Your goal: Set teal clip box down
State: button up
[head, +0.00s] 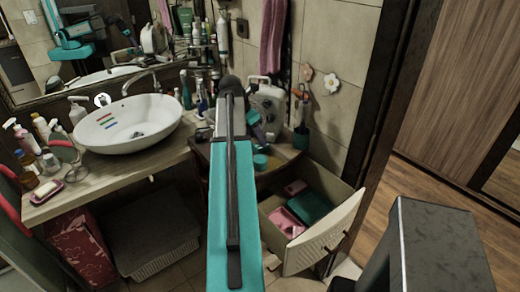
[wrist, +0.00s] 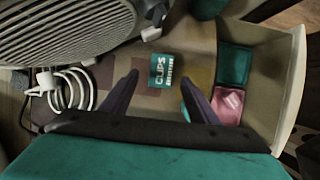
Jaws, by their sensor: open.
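The teal clip box (wrist: 162,70), with the word CLIPS on its face, rests on a patterned surface in the wrist view. My gripper (wrist: 160,82) is open, its two dark fingers spread to the left and right. The box lies between and just beyond the fingertips, and I see no finger touching it. In the head view my own arm covers the middle, and I cannot clearly make out the box or the fingers there.
An open drawer (head: 345,222) holds teal and pink items; it also shows in the wrist view (wrist: 290,85). A grey ribbed appliance (wrist: 70,28) and a white coiled cord (wrist: 68,90) are at left. A white basin (head: 128,128) stands on the counter.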

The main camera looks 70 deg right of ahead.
aim_at(259, 145)
jog(key=shift+p+x, duration=0.8)
jog(key=shift+x, duration=1.45)
jog(key=c, duration=1.2)
jog(key=shift+r, duration=0.15)
jog(key=shift+r+b, duration=3)
jog(key=shift+r, duration=10.9)
